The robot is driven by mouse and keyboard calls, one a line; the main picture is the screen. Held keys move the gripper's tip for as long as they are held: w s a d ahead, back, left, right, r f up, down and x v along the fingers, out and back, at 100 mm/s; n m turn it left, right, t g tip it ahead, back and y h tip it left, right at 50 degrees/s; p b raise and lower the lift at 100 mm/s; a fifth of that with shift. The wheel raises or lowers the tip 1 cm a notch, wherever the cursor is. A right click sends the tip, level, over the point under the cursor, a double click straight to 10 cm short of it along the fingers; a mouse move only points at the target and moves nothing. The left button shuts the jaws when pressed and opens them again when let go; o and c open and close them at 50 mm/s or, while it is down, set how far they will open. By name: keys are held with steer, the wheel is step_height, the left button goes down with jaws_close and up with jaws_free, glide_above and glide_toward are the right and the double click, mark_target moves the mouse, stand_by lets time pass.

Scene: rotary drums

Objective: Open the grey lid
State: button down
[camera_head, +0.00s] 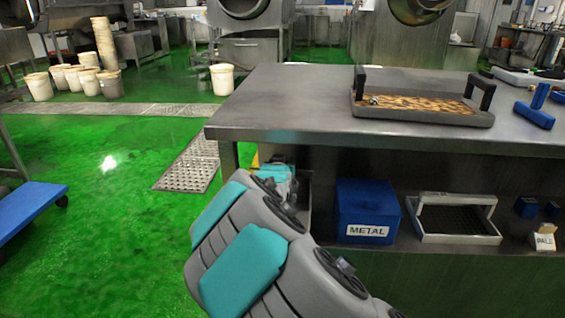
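I cannot make out a thing that is plainly a grey lid. A grey metal drum with a round front (243,8) is cut by the top edge at the back. Another round metal drum (420,10) is at the back right, also cut off, and I cannot tell whether either is open. My grey and teal arm fills the lower middle, in front of the table's left end. My gripper's fingers cannot be seen.
A steel table (290,95) stands ahead, bearing a grey-rimmed tray (420,117) with black handles. Its lower shelf holds a blue METAL box (367,210) and a metal basket (455,238). Several white buckets (222,80) stand on the open green floor at left. A blue cart (30,208) is at far left.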

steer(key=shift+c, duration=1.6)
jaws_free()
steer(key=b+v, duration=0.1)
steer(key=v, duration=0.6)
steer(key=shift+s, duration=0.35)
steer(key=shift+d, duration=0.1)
